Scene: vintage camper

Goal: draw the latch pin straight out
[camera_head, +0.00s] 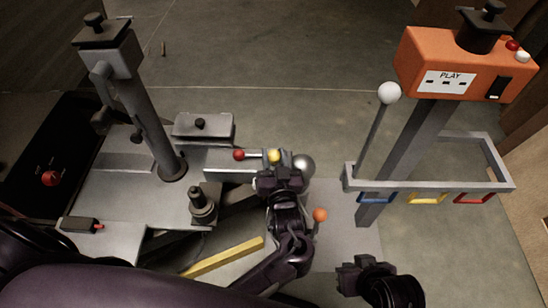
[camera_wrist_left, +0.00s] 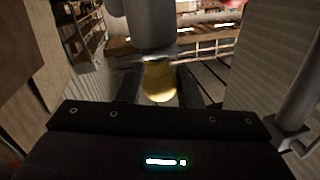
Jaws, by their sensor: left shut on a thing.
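A yellow knob (camera_head: 273,155), which looks like the head of the latch pin, stands at the end of a pale bar on the grey machine. In the left wrist view the knob (camera_wrist_left: 158,82) sits between the two dark fingers, under a grey cylinder (camera_wrist_left: 148,25). My left gripper (camera_head: 276,172) is shut on this knob. The pin's shaft and its hole are hidden, so I cannot tell how deep it sits. My right gripper (camera_head: 352,272) is at the lower right, away from the machine; its jaw opening is unclear.
A red knob (camera_head: 239,155) and a silver ball (camera_head: 303,166) flank the yellow knob closely. An orange-knobbed lever (camera_head: 320,215) stands close to my left arm. A grey frame (camera_head: 430,186) and an orange PLAY box (camera_head: 455,65) stand on the right. Open floor lies behind.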

